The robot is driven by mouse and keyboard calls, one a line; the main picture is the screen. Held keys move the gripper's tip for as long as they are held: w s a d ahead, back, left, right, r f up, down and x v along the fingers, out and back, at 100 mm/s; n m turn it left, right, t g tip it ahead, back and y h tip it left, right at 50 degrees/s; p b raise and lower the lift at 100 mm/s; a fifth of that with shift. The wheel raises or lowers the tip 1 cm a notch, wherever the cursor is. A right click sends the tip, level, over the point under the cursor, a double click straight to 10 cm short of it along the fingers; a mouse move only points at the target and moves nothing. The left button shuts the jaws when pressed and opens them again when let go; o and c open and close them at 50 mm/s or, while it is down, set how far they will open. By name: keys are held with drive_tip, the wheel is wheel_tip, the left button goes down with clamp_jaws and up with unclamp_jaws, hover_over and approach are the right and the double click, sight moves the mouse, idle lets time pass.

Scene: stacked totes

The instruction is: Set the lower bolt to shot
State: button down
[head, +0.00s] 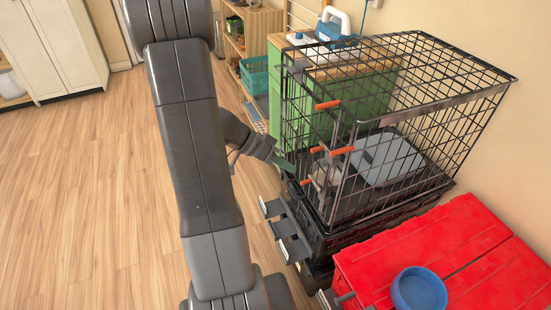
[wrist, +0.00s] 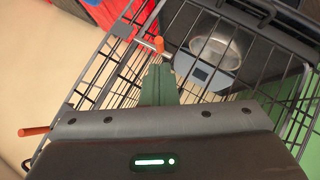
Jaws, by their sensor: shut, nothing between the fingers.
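A black wire crate (head: 400,90) stands on stacked dark totes, its door side facing my arm. Orange-handled bolts show on that side: an upper handle (head: 327,105), a middle one (head: 341,151) and a lower bolt's handle (head: 306,182). My gripper (head: 287,165) is shut and empty, just left of the lower handle. In the wrist view its green fingers (wrist: 160,72) point at the bars, close to an orange handle (wrist: 157,45); I cannot tell whether they touch. Another orange handle (wrist: 33,131) shows at the left. How far the lower bolt is slid is unclear.
A red lidded tote (head: 430,255) with a blue bowl (head: 419,290) stands in front at the right. Grey brackets (head: 285,230) jut out below the crate. A green cabinet (head: 277,90) is behind. The wooden floor at the left is clear.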

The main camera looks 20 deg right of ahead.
drive_tip(key=shift+x, duration=2)
drive_tip(key=s+b, duration=0.3)
drive_tip(key=shift+s+d, duration=0.1)
drive_tip(key=shift+s, duration=0.3)
